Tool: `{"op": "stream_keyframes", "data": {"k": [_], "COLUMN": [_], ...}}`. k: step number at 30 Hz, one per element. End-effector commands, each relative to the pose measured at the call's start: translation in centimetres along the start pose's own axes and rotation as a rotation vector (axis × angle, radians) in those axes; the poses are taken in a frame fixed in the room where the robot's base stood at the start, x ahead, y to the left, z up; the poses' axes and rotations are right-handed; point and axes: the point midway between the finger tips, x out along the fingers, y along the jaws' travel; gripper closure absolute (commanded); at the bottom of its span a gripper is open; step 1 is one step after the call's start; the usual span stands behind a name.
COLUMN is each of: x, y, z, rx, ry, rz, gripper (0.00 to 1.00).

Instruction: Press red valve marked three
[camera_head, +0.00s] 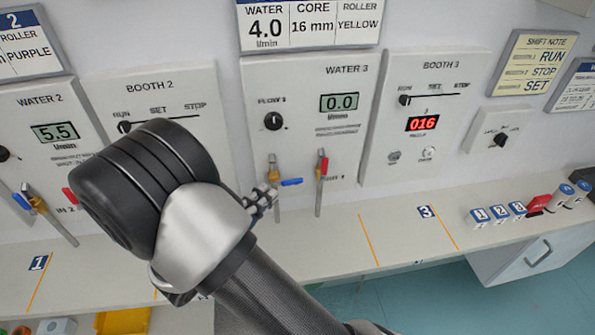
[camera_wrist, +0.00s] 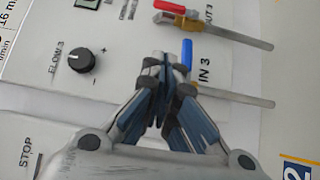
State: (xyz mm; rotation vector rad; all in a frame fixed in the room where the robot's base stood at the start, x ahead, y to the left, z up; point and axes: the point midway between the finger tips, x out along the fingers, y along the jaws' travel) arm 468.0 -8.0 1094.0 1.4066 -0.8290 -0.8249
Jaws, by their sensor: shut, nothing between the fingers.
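The red valve (camera_head: 322,167) is on the Water 3 panel, with its handle upright above a downward pipe. It also shows in the wrist view, where its red handle (camera_wrist: 168,7) is beside the label "OUT 3". The blue-handled valve (camera_head: 290,182) is to its left; its handle (camera_wrist: 187,54) is by "IN 3" in the wrist view. My gripper (camera_head: 270,192) is shut and empty, its fingertips (camera_wrist: 166,60) over or close to the blue valve. Contact cannot be told. The red valve is apart from the fingertips.
The Water 3 panel (camera_head: 254,85) has a flow knob (camera_head: 273,121) and a display (camera_head: 340,102) reading 0.0. A shelf (camera_head: 395,236) runs below, with numbered blocks (camera_head: 499,214) at right. Water 2 valves (camera_head: 35,200) are at left.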

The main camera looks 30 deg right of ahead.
Motion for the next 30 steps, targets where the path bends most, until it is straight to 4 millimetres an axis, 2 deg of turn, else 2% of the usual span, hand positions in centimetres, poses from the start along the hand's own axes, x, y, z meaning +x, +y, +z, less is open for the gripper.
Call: {"op": "stream_keyframes", "data": {"k": [11,14,26,30], "x": [0.6,1.9,10.2,11.7], "y": [0.0,-0.1,-0.1,-0.1], "z": [0.1,0.2,0.3,1.8], "rx": [0.000,0.000,0.001,-0.001], "ry": [-0.004,-0.006,-0.009,-0.006], "rz": [-0.001,-0.001,-0.002,-0.002], "gripper": [1.00,1.00,1.00,1.00]}}
